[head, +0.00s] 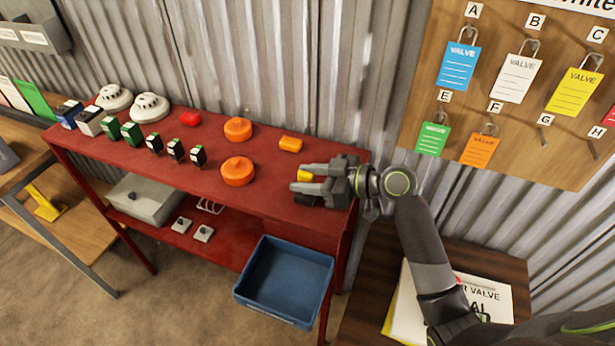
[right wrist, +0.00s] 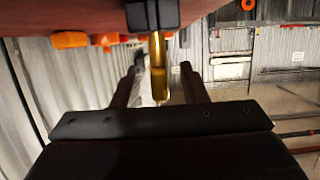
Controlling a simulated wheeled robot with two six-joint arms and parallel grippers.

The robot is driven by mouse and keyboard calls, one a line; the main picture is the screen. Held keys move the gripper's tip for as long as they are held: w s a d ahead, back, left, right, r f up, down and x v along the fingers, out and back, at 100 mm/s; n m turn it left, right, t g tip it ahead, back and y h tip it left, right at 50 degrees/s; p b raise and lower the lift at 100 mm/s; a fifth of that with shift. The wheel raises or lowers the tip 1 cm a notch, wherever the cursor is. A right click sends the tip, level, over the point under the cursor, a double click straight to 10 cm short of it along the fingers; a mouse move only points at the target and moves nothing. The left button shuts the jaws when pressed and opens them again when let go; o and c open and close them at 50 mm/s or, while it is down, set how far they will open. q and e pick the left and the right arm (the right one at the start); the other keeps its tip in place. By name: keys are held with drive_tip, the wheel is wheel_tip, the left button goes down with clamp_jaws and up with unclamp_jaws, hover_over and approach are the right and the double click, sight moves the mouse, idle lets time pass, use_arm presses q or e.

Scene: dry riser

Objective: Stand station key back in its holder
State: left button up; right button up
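The station key (head: 304,176), a yellow piece, is at the right end of the red table (head: 255,200). My right gripper (head: 299,178) is level, its two fingers on either side of the key. In the right wrist view the brass-yellow key (right wrist: 158,72) sits between the fingers (right wrist: 163,68), with gaps showing, so the gripper looks open. The key's end meets a black block (right wrist: 153,15), which seems to be its holder; this block also shows in the head view (head: 306,199), beneath the fingers. Whether the key is fully seated is hidden. My left gripper is out of view.
An orange block (head: 290,144) and orange round pieces (head: 238,171) lie left of my gripper. White detectors (head: 150,107) and small green and black boxes stand further left. A blue bin (head: 285,283) is below. A padlock board (head: 560,160) hangs at the right.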

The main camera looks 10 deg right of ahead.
drive_tip(key=shift+s+d, duration=0.25)
drive_tip(key=shift+d, duration=0.2)
drive_tip(key=b+v, duration=0.4)
drive_tip(key=v, duration=1.2)
drive_tip(key=shift+r, duration=0.25)
drive_tip(key=shift+s+d, duration=0.1)
